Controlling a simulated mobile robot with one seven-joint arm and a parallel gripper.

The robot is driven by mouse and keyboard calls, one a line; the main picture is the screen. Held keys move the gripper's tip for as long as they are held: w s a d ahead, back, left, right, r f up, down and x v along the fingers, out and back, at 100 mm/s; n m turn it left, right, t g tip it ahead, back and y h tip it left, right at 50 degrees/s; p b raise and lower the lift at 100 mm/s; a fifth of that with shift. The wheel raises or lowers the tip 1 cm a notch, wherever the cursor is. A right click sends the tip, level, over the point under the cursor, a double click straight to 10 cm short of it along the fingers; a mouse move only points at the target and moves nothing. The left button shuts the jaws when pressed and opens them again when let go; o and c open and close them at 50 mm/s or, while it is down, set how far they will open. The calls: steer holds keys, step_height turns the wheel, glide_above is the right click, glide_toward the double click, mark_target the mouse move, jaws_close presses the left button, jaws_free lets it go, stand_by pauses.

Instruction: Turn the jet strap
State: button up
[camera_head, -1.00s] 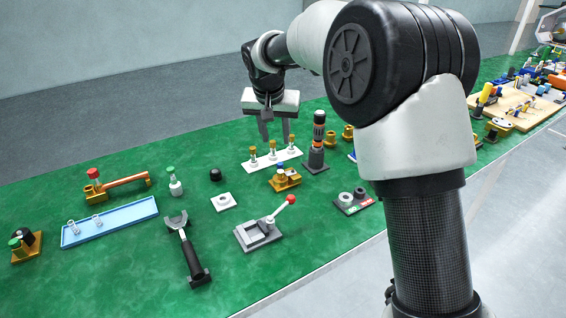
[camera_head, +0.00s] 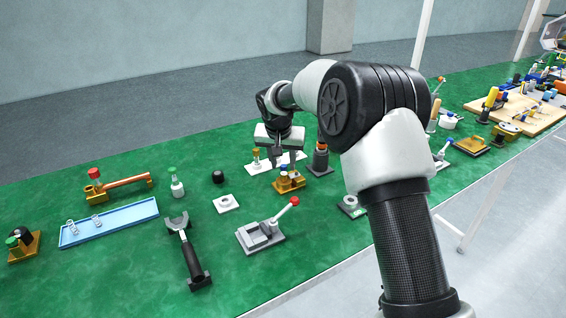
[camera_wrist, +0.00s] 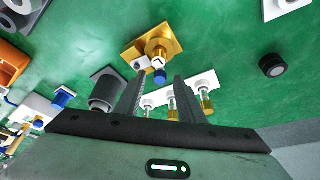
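A brass fixture (camera_head: 290,182) sits on the green table just below my gripper. In the wrist view it is a square gold plate with a round brass post and a blue-tipped part (camera_wrist: 159,72) on top. Which part is the jet strap I cannot tell for sure. My gripper (camera_head: 285,160) points down above and slightly behind the fixture in the head view. In the wrist view its two fingers (camera_wrist: 159,80) are apart, with nothing held. The blue tip shows between the fingertips, apart from them.
A white strip (camera_head: 259,168) with small brass-and-white parts lies right behind the fixture. A dark cylinder with an orange top (camera_head: 320,156) stands close on the right. A red-knobbed lever clamp (camera_head: 262,236) and white square (camera_head: 226,203) lie in front and left.

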jaws_close()
steer(key=shift+s+d+r+n+p, duration=0.1)
steer(key=shift+s+n+p, duration=0.15)
steer(key=shift+n, duration=0.25)
jaws_free()
steer(key=p+v, duration=0.3)
steer(key=v, duration=1.4)
steer(key=shift+s+d+p, duration=0.2)
steer(key=shift+d+p, duration=0.1)
steer(key=shift+r, duration=0.1)
